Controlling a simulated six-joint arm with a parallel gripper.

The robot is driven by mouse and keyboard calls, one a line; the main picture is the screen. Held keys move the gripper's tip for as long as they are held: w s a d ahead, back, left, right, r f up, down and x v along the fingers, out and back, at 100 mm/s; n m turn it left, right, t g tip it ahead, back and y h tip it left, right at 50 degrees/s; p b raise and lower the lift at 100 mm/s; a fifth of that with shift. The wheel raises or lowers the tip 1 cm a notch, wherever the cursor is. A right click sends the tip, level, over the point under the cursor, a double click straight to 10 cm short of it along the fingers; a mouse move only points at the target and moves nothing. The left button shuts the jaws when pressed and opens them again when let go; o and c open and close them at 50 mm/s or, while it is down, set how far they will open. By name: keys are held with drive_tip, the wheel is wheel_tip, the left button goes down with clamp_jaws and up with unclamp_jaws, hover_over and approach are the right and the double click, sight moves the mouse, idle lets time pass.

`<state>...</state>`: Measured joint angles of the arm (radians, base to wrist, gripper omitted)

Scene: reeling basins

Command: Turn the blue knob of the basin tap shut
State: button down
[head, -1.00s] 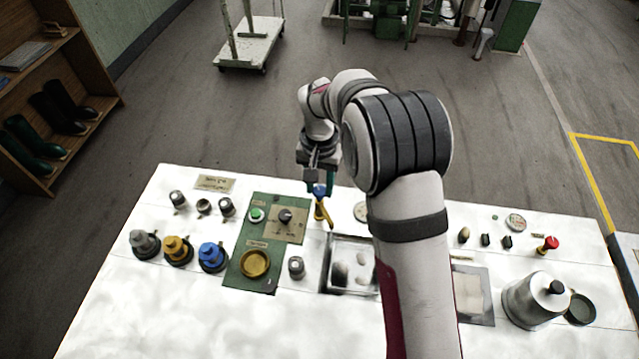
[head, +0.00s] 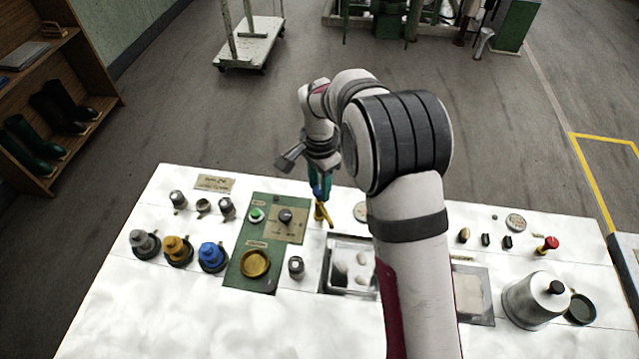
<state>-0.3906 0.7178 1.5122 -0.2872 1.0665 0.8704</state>
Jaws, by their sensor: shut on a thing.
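The brass basin tap (head: 322,213) stands at the back edge of the square metal basin (head: 334,279). Its blue knob (head: 317,191) is on top, mostly hidden by my gripper. My gripper (head: 321,188) points down over the tap, its teal fingers shut on the blue knob. The spout reaches toward the basin, which holds several pale oval cocoons in what looks like water. Whether water runs from the spout is too small to tell.
A separate blue knob (head: 212,256) stands at the left beside a yellow knob (head: 177,250) and a grey one (head: 144,244). A green panel (head: 237,273) with a black dial lies left of the tap. A metal pot (head: 530,303) stands at the right. The front counter is clear.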

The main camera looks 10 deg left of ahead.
sight(319, 190)
idle(0.4)
drive_tip(key=c, duration=0.5)
unclamp_jaws()
wheel_tip(319, 190, up, 16)
